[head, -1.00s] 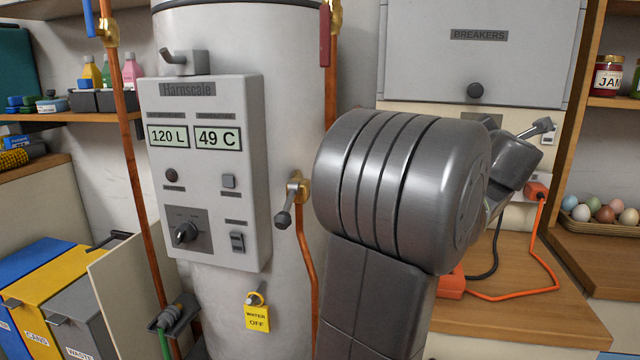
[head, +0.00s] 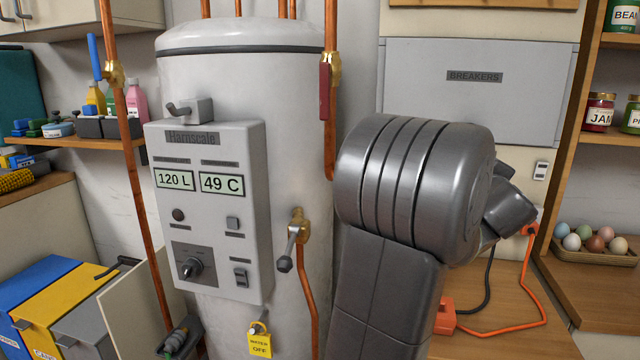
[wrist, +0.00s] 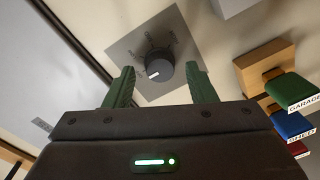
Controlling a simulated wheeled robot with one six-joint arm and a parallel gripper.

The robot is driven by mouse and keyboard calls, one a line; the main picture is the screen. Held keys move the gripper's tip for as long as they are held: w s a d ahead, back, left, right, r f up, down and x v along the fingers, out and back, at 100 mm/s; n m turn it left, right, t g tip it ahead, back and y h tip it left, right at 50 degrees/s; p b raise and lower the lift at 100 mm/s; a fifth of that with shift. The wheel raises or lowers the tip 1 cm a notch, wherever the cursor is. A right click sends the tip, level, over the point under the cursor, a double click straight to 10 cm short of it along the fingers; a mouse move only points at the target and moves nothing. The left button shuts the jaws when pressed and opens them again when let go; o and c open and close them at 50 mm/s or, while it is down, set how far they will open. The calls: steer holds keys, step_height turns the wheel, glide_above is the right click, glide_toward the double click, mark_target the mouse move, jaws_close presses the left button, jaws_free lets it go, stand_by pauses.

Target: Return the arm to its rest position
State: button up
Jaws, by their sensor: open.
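My arm rises in the middle of the head view, folded, with its large grey joint in front of the wall by the breaker box. My gripper is hidden behind the arm in that view. In the wrist view my gripper (wrist: 160,88) is open, with two green fingers spread apart and nothing held. A black rotary knob (wrist: 158,72) on a grey square plate (wrist: 137,47) shows beyond and between the fingertips. I cannot tell how far it is from them.
A white boiler (head: 297,140) with a control box (head: 210,270) stands left of my arm. The breaker box (head: 540,105) is behind it. An orange cable (head: 530,275) lies on the right counter (head: 525,335). Coloured tags (wrist: 288,88) hang at the wrist view's right.

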steer(key=m+p, duration=0.2)
steer(key=m, duration=0.3)
steer(key=shift+p, duration=0.35)
steer(key=shift+s, duration=0.1)
